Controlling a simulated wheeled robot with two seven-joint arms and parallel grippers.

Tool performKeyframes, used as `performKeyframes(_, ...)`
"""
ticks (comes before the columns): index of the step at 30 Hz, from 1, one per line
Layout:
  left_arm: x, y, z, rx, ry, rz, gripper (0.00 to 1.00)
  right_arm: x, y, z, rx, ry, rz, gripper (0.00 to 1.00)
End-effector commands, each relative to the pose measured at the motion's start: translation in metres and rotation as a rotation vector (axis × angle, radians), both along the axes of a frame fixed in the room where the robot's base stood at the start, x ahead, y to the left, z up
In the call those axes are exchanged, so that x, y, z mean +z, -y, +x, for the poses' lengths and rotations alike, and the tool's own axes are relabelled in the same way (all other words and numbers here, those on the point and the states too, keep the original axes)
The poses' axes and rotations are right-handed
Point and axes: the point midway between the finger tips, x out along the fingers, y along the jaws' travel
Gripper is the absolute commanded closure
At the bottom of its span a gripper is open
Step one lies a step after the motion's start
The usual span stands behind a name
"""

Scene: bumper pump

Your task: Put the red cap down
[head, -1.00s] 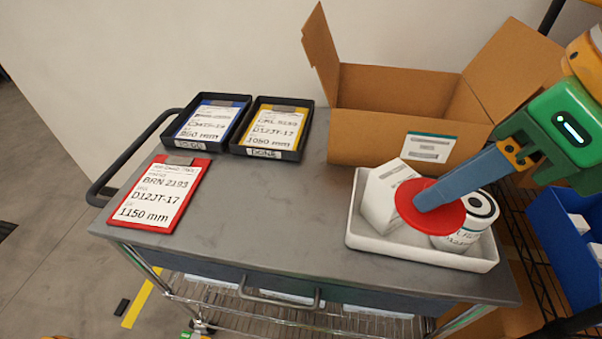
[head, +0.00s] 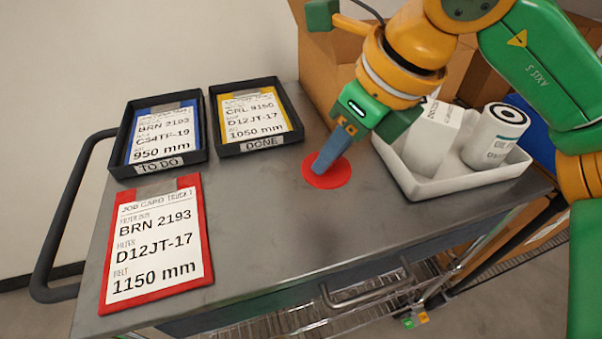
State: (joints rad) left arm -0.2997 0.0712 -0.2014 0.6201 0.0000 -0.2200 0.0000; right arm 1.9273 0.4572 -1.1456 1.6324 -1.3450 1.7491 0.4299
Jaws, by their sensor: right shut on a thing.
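The red cap (head: 330,175) is a flat round red disc over the middle of the grey cart top, right of the trays. My right gripper (head: 322,168) points down and is shut on the red cap, with its blue fingers over the disc. The cap is at or very near the cart surface; I cannot tell whether it touches. My left gripper is not in view.
A white tray (head: 425,188) with a white box (head: 432,135) and a white canister (head: 494,137) stands at the right. Black TO DO (head: 170,163) and DONE (head: 262,144) trays and a red clipboard (head: 190,280) are at the left. A cardboard box (head: 325,62) stands behind.

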Motion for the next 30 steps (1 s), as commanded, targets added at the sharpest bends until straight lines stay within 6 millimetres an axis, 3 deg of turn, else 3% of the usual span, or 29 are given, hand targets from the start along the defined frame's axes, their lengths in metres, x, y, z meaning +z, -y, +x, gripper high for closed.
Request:
performKeyframes(3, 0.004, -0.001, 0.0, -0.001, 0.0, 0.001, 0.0, -0.028, -0.016, 0.016, 0.001, -0.005, -0.002, 1.0)
performKeyframes(10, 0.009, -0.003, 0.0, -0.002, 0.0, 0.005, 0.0, -0.059, -0.033, 0.035, 0.002, -0.003, -0.001, 1.0)
performKeyframes(15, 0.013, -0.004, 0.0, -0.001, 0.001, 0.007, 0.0, -0.086, -0.032, 0.034, 0.0, -0.001, 0.0, 1.0)
performKeyframes(26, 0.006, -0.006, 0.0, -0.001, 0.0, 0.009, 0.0, -0.093, -0.032, 0.034, -0.001, 0.0, 0.0, 1.0)
performKeyframes(27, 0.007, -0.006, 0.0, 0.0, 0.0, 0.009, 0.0, -0.092, -0.032, 0.034, -0.001, 0.0, 0.0, 0.68)
performKeyframes(30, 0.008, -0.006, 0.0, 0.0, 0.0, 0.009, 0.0, -0.091, -0.032, 0.034, -0.001, 0.0, 0.0, 0.43)
